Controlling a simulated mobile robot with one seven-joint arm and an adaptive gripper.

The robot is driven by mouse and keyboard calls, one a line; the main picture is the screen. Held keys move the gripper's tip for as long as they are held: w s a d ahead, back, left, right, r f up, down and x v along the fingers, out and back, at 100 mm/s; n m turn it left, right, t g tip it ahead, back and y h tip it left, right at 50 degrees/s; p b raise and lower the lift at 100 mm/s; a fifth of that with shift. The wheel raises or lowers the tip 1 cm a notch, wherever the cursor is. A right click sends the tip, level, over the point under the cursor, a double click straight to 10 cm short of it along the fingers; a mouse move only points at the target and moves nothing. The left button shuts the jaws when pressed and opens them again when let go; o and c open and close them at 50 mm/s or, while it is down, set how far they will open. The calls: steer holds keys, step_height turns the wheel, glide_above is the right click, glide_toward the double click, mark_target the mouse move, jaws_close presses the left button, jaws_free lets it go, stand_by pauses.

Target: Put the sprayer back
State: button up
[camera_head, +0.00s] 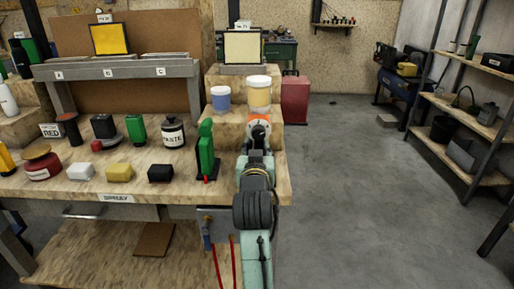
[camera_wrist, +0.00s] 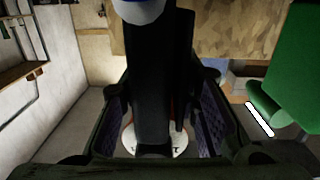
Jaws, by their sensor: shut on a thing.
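My gripper shows in the wrist view (camera_wrist: 162,128), its two dark padded fingers closed on the sides of a long dark object (camera_wrist: 152,75). I take this to be the sprayer, but its full shape is not clear. A whitish rounded end with a blue edge (camera_wrist: 140,10) shows at the top of that view, and a white disc with lettering (camera_wrist: 178,142) shows low behind the fingers. A "SPRAY" label (camera_head: 115,198) is on the bench's front edge.
The bench (camera_head: 80,190) holds small blocks, bottles and a paste jar (camera_head: 172,132). A green upright item (camera_head: 206,152) stands just left of my arm. Floor to the right (camera_head: 350,190) is clear; shelves (camera_head: 470,110) stand beyond.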

steer(key=o, duration=0.7)
steer(key=shift+o, duration=0.2)
steer(key=shift+r, duration=0.2)
steer(key=s+b, duration=0.1)
steer(key=s, duration=0.5)
steer(key=shift+s, duration=0.25)
steer(key=shift+s+f+b, duration=0.1)
steer(key=shift+f+b, duration=0.1)
steer(key=shift+b, duration=0.95)
steer(key=s+b, duration=0.1)
steer(key=b, duration=0.2)
steer(key=shift+s+a+r+b, duration=0.15)
steer(key=shift+s+b, duration=0.95)
steer(key=shift+b, duration=1.05)
steer(key=shift+s+d+r+b, duration=0.15)
steer(key=shift+s+b, duration=0.95)
steer(key=shift+b, duration=1)
